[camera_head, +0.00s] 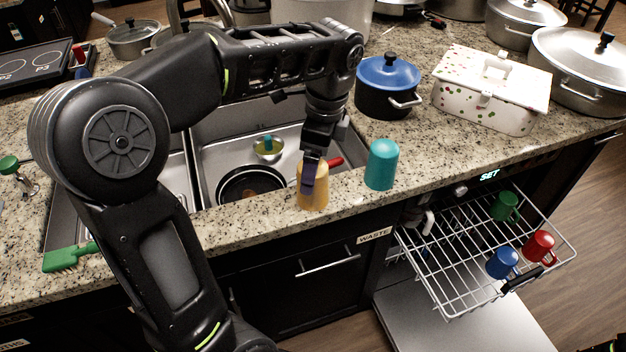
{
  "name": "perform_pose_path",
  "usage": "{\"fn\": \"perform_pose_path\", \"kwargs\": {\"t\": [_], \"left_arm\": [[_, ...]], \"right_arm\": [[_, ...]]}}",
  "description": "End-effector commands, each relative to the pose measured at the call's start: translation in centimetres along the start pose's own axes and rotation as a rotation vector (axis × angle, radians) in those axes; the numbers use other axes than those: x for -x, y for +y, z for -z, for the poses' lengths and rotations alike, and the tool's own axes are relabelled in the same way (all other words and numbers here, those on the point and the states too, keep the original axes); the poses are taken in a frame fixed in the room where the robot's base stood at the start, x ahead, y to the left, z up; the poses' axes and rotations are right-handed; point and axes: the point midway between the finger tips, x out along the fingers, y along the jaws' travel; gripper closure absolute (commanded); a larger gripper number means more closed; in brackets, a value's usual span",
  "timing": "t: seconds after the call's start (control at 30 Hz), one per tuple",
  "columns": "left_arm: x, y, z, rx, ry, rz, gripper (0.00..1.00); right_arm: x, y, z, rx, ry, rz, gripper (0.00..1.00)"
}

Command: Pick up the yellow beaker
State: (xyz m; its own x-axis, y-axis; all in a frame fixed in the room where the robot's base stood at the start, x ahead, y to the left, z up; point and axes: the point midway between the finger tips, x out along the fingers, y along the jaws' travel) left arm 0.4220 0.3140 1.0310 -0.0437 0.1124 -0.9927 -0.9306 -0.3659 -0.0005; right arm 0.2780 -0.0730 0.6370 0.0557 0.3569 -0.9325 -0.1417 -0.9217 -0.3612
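The yellow beaker (319,196) stands upright, seemingly on the counter strip at the front edge of the sink. My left gripper (311,181) reaches down over it from above. One dark finger lies across the beaker's near side; the other finger is hidden behind the beaker or gripper. I cannot tell whether the fingers press on it or stand apart from it. My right gripper is not in view.
A teal beaker (381,165) stands close to the right. The sink (225,145) behind holds a dark pan (250,186). A blue pot (387,82) and a white spotted box (492,92) stand farther back. An extended dishwasher rack (455,262) holds several mugs.

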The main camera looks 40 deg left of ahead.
Motion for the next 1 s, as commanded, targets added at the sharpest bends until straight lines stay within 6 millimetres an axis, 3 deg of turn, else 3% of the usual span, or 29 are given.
{"fn": "perform_pose_path", "kwargs": {"t": [0.13,0.47,0.8,1.0], "left_arm": [[-1.3,0.0,0.0,0.000,0.000,-0.001,0.13],[-1.6,0.0,0.0,0.000,0.000,-0.002,0.13],[-5.9,0.0,0.0,0.001,-0.002,-0.004,0.13],[-6.6,-0.1,0.1,0.001,0.000,0.000,0.13]], "right_arm": [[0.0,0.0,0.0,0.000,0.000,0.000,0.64],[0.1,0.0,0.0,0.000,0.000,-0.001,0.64],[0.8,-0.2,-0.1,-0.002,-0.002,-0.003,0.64],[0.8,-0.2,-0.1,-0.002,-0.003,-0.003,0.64]]}}
